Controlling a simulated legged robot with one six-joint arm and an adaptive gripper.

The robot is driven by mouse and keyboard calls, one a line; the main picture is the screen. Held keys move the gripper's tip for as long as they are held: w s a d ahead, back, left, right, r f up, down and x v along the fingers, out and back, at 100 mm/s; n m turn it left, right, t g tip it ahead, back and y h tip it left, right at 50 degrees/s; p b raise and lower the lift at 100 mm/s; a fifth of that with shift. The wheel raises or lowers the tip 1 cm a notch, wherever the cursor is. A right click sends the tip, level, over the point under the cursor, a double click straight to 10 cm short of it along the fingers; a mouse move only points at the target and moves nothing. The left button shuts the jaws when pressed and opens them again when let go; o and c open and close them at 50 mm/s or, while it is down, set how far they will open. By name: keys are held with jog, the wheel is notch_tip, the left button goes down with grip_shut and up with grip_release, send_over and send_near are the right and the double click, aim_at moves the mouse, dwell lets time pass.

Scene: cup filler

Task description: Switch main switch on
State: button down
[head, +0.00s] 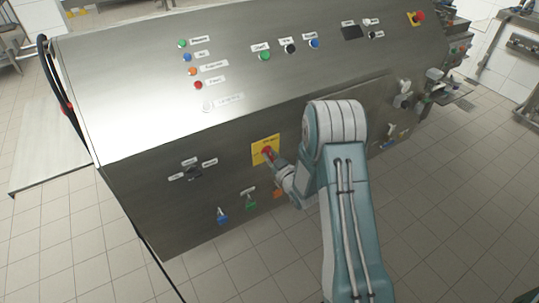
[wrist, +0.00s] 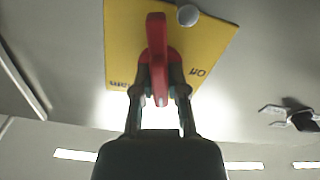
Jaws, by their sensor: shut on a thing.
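The main switch is a red handle (wrist: 157,42) on a yellow plate (wrist: 205,40) with black lettering, of which "Off" can be read in the wrist view. In the head view the red handle (head: 267,153) and its yellow plate (head: 261,146) sit on the front of the steel machine, left of my arm. My gripper (wrist: 160,88) is shut on the lower part of the red handle, with one finger on each side. In the wrist view the handle stands nearly upright in the picture. In the head view my gripper (head: 274,159) partly covers the switch.
The steel machine's panel carries a black selector (head: 194,172) left of the switch. Coloured lights and buttons line the sloped top. Tiled floor is open in front.

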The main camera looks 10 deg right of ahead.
jog(key=shift+s+f+m, duration=0.1)
jog(key=shift+f+m, duration=0.1)
jog(key=shift+m, duration=0.65)
jog(key=shift+s+f+m, duration=0.1)
jog(key=shift+f+m, duration=0.05)
jog(key=shift+m, duration=0.7)
jog(key=shift+w, duration=0.1)
jog(key=c, duration=0.8)
grip_release()
jog(key=shift+o, duration=0.7)
jog(key=shift+r, duration=0.15)
jog(key=shift+w, duration=0.1)
jog(key=v, duration=1.2)
